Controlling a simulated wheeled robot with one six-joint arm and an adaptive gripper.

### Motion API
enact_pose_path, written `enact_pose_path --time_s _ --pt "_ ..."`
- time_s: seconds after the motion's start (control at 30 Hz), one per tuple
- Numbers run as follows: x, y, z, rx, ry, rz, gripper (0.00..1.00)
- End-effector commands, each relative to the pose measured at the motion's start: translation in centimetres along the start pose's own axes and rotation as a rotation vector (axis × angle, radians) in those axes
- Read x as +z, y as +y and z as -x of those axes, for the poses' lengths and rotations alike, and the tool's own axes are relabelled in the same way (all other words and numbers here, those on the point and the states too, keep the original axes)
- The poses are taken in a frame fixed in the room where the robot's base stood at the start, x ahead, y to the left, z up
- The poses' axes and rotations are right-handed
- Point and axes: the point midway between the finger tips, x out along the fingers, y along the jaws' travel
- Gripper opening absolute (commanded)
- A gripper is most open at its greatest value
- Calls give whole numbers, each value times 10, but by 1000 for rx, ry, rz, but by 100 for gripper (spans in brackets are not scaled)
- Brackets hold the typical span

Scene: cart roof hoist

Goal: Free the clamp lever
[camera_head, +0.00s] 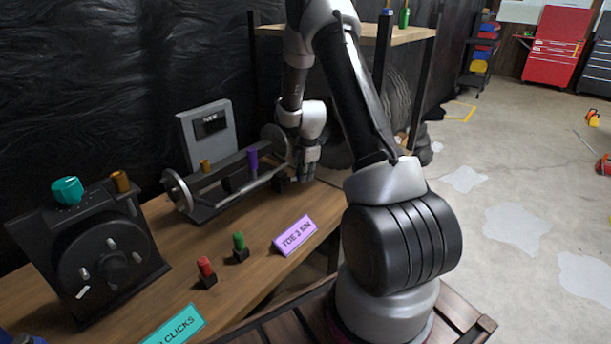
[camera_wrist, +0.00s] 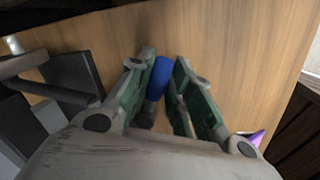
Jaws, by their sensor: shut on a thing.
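My gripper (camera_head: 306,172) is at the right end of a grey bench device (camera_head: 222,190), low over the wooden workbench. In the wrist view, the gripper (camera_wrist: 164,66) is closed around a blue, rounded handle (camera_wrist: 160,78), which sits between the green-padded fingers. In the head view this blue handle is hidden by the gripper and arm. I cannot tell for certain that it is the clamp lever. A purple upright piece (camera_head: 252,160) stands on the device, left of my gripper.
The workbench (camera_head: 160,270) carries a black dial unit (camera_head: 108,255) with a teal knob (camera_head: 67,190), a red knob (camera_head: 205,267), a green knob (camera_head: 239,241) and a purple sign (camera_head: 295,236). A shelf (camera_head: 415,34) stands behind my arm. Open floor lies to the right.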

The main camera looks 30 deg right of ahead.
Motion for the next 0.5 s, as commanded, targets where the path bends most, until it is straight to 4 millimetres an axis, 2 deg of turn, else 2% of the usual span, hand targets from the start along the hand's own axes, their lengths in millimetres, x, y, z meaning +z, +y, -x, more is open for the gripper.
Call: enact_pose_path --time_s 0.5 --pt "1 7 0 4 15 90 0"
